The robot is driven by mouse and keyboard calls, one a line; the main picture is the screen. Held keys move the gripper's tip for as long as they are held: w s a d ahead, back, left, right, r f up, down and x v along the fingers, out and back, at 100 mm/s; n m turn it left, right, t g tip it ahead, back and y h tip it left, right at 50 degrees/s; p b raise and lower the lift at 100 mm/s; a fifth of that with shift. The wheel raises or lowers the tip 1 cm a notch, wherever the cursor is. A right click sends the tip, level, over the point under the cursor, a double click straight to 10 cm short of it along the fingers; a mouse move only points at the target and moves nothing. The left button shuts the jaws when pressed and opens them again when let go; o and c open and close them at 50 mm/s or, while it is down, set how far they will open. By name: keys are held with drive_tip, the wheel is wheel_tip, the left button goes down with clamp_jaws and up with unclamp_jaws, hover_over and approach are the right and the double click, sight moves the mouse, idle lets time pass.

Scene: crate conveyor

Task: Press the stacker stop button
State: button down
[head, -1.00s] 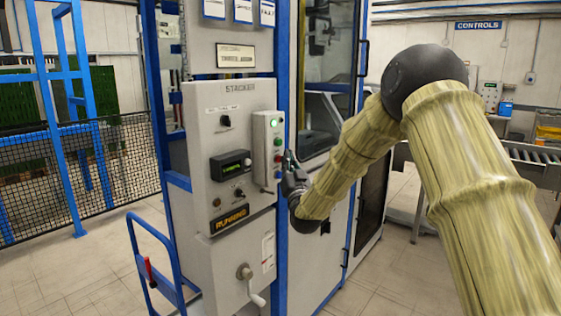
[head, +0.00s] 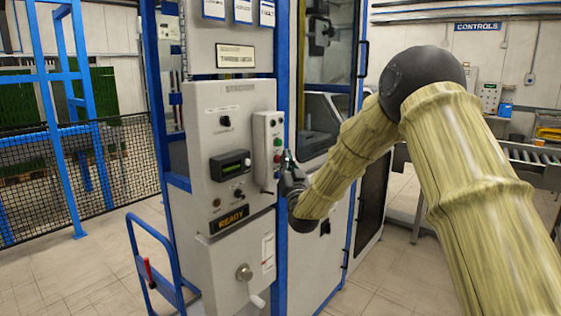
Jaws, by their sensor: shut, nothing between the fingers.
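The grey stacker panel (head: 230,130) stands in the middle, with a narrow button box (head: 263,165) on its right side. The box has a pale unlit lamp (head: 273,122) at the top, a green button (head: 277,142) and a red button (head: 277,157) below it. The sign (head: 232,219) low on the panel reads READY. My gripper (head: 287,159) is shut and empty, its tips just right of the red button. I cannot tell whether they touch it.
A hand crank (head: 250,285) sticks out below the panel. A blue rail frame (head: 150,262) stands in front at the left. A mesh fence (head: 80,165) is further left. A roller conveyor (head: 530,160) lies at the right. The floor at the lower left is open.

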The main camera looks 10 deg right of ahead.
drive_tip(key=shift+s+d, duration=0.1)
drive_tip(key=shift+s+d+b, duration=0.35)
drive_tip(key=shift+s+d, duration=0.05)
drive_tip(key=shift+s, duration=0.15)
drive_tip(key=s+d, duration=0.1)
drive_tip(key=s, duration=0.1)
drive_tip(key=s+d+b, duration=0.1)
drive_tip(key=s+d, duration=0.1)
idle(0.7)
idle(0.4)
